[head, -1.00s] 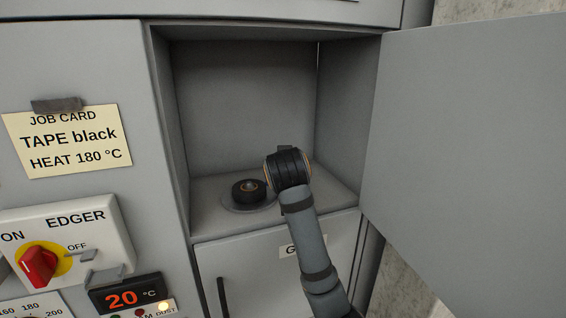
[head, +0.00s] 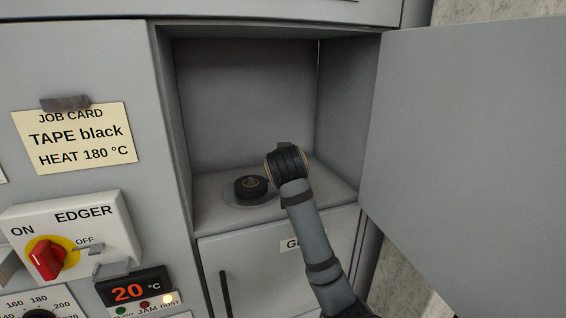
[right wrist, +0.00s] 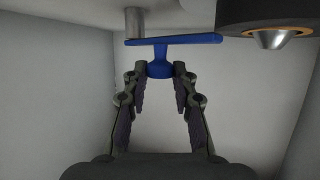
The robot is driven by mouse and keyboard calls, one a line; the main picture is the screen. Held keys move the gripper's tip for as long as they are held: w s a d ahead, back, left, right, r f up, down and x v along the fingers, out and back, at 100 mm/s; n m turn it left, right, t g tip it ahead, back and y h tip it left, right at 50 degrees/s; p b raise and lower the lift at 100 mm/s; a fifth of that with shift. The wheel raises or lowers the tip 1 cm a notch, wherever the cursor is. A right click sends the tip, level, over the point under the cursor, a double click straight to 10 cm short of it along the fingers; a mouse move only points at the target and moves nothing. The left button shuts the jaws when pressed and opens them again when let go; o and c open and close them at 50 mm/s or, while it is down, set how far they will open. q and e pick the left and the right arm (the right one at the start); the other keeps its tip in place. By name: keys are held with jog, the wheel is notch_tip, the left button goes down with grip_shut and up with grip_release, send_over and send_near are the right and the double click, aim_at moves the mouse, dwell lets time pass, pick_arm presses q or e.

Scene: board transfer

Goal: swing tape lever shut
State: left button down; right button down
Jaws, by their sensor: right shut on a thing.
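The tape lever is a blue bar (right wrist: 190,39) with a blue knob (right wrist: 159,67), seen in the right wrist view beside a grey metal post (right wrist: 136,22). My right gripper (right wrist: 160,78) is shut on the lever's knob. In the head view my right wrist reaches into the open compartment and hides the fingers and the lever. A black tape roll with a tan core (head: 250,187) lies on a round plate on the compartment floor, left of my wrist. A dark disc with an orange ring and metal cone (right wrist: 272,38) is at the upper right. My left gripper is not in view.
The compartment's grey door (head: 470,150) stands open at the right. A job card (head: 75,138) reads TAPE black, HEAT 180 °C. The EDGER switch (head: 45,259) and a display reading 20 °C (head: 128,291) are at the lower left.

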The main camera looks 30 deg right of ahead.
jog(key=shift+r, duration=0.1)
jog(key=shift+w+a+r+m+g+h+p, duration=0.2)
jog(key=shift+w+m+g+h+p, duration=0.15)
jog(key=shift+m+p, duration=0.4)
jog(key=shift+w+a+f+m+g+h+p, duration=0.1)
jog(key=shift+w+m+g+h+p, duration=0.2)
jog(key=shift+h, duration=0.25)
jog(key=shift+w+f+m+g+h, duration=0.1)
jog(key=shift+w+m+g+h, duration=0.3)
jog(key=shift+m+g+h, duration=0.5)
jog(key=shift+w+m+g+h, duration=0.25)
jog(key=shift+m+g+h, duration=0.15)
jog(key=shift+m+g, duration=0.35)
jog(key=c, duration=1.1)
grip_release()
jog(key=shift+o, duration=0.2)
